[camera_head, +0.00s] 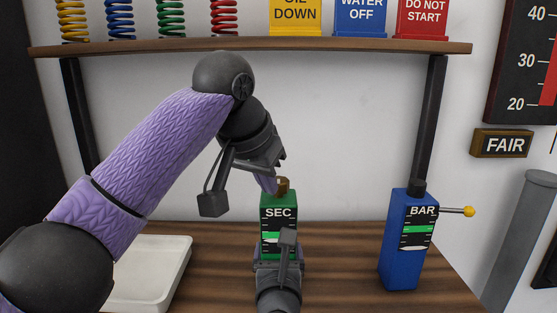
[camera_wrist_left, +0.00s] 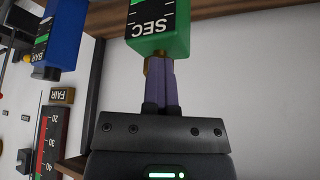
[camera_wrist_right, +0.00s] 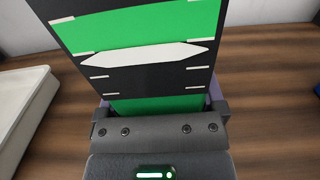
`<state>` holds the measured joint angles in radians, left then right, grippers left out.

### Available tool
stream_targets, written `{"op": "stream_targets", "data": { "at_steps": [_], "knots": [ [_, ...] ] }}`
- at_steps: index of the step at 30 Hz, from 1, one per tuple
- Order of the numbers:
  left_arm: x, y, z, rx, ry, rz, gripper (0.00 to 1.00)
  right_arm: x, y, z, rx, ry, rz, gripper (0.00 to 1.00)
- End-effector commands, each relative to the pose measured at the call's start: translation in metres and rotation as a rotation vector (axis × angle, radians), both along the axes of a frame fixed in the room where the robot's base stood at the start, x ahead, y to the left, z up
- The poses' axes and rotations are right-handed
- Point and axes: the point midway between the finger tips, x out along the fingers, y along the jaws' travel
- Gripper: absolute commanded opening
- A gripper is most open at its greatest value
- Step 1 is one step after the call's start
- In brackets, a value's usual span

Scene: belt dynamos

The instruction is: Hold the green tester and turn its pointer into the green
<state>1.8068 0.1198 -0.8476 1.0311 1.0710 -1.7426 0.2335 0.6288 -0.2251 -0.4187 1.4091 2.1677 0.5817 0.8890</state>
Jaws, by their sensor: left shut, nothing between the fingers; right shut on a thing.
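The green tester (camera_head: 265,205), marked SEC, stands upright at the table's middle. Its white pointer (camera_wrist_right: 135,55) lies just below the green band (camera_wrist_right: 140,27) in the right wrist view, on the black part of the scale. My right gripper (camera_head: 280,258) is shut on the tester's lower body from the front. A brass knob (camera_head: 283,185) sits on the tester's top. My left gripper (camera_head: 269,183) is shut and empty at the knob. In the left wrist view its fingers (camera_wrist_left: 160,70) overlap the knob; I cannot tell whether they touch it.
A blue tester (camera_head: 405,255) marked BAR, with a yellow-tipped lever (camera_head: 468,211), stands at the right. A white tray (camera_head: 160,265) lies at the left, partly behind my left arm. A shelf (camera_head: 330,46) with springs and signs runs above. Table between the testers is clear.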

Motion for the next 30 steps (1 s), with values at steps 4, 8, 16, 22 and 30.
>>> {"op": "stream_targets", "data": {
  "at_steps": [4,8,16,22,30],
  "knots": [
    [0.003,0.004,0.000,0.000,0.000,0.001,0.00,0.000,0.000,-0.002,0.000,0.005,-0.001,0.00],
    [0.004,0.006,-0.001,0.000,0.001,0.002,0.00,0.000,0.000,-0.002,0.000,0.005,-0.001,0.00],
    [0.006,0.008,-0.001,0.000,0.000,0.002,0.00,0.000,0.000,-0.002,-0.001,0.005,-0.001,0.00],
    [0.007,0.008,-0.001,0.000,0.000,0.001,0.00,0.000,0.000,-0.002,-0.001,0.004,0.000,0.00],
    [0.001,0.013,0.000,0.000,-0.001,0.001,0.00,0.000,0.000,-0.002,-0.001,0.005,0.000,0.00]
  ]
}}
